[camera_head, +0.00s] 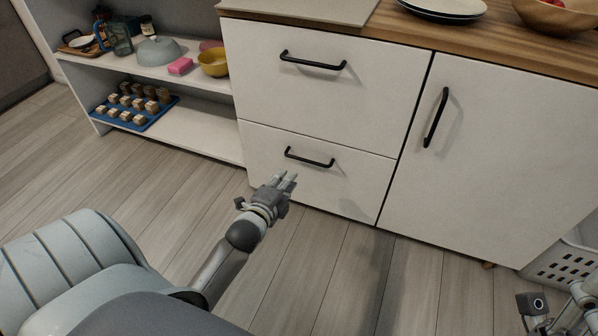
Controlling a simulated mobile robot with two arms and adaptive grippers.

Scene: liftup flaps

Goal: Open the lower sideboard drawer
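The lower sideboard drawer (345,188) is a white front below a taller upper drawer (375,95). It looks shut, its face in line with the one above. Its black bar handle (310,159) runs across the upper part of the front. My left gripper (286,180) is in front of the drawer, just below and left of the handle in the picture, and looks apart from it. Its fingers point toward the drawer; a gap seems to show between the tips. My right gripper (560,310) is partly in view at the bottom right corner, cut off by the edge, its fingers unclear.
A white door (500,150) with a black upright handle (436,117) is right of the drawers. Open shelves at left hold bowls and a blue tray (150,122) of small blocks. A white basket (565,265) stands at lower right. The floor before the drawers is clear.

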